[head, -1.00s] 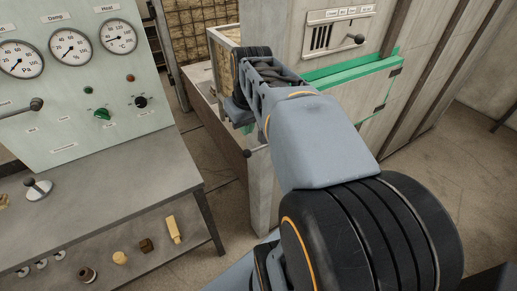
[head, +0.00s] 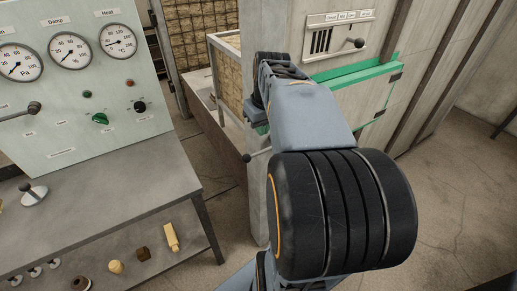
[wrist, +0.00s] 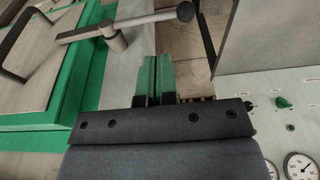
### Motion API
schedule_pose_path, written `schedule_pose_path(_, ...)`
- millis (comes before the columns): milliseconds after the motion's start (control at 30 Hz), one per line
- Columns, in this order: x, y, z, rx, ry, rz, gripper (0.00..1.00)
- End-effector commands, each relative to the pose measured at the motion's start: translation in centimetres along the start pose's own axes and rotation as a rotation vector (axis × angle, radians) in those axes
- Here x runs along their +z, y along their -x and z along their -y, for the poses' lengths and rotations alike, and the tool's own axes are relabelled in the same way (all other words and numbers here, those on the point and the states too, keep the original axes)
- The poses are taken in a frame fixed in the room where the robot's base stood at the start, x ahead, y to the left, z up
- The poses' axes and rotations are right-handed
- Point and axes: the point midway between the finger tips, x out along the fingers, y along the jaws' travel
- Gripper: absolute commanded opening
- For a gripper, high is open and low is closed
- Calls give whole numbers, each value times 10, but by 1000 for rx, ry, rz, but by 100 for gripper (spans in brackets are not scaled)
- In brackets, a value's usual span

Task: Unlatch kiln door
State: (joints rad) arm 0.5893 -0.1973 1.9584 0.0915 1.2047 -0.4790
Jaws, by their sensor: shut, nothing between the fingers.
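In the wrist view, a grey metal latch lever (wrist: 150,22) with a dark rounded knob at its right end runs across the top, above and apart from my fingers. Its pivot sits by the green frame (wrist: 85,80) of the kiln door (wrist: 35,65). My gripper (wrist: 156,60) has green fingers pressed together, empty, below the lever. In the head view, the pale kiln door (head: 375,90) with green trim shows behind my arm. A dark knob on a thin rod (head: 247,157) shows left of my arm. My fingertips are mostly hidden there by my own arm.
A pale green gauge panel (head: 75,110) and a grey bench (head: 100,195) stand at the left. A labelled vent plate with a small lever (head: 338,38) is above the door. Wire-fronted stacks (head: 200,30) stand behind. Floor is open at the right (head: 460,190).

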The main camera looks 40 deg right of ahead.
Motion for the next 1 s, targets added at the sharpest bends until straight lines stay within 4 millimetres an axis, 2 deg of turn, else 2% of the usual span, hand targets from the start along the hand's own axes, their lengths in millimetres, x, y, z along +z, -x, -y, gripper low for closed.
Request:
schedule_pose_path(33, 1, -13, 1, -2, 0, 5, 0)
schedule_pose_path(200, 1, -45, 0, -2, 0, 4, 0)
schedule_pose_path(500, 1, -85, 0, -2, 0, 3, 0)
schedule_pose_path(700, 0, -96, 0, -1, 0, 0, 0)
schedule_pose_path(1000, 0, -98, 0, 0, 0, 0, 0)
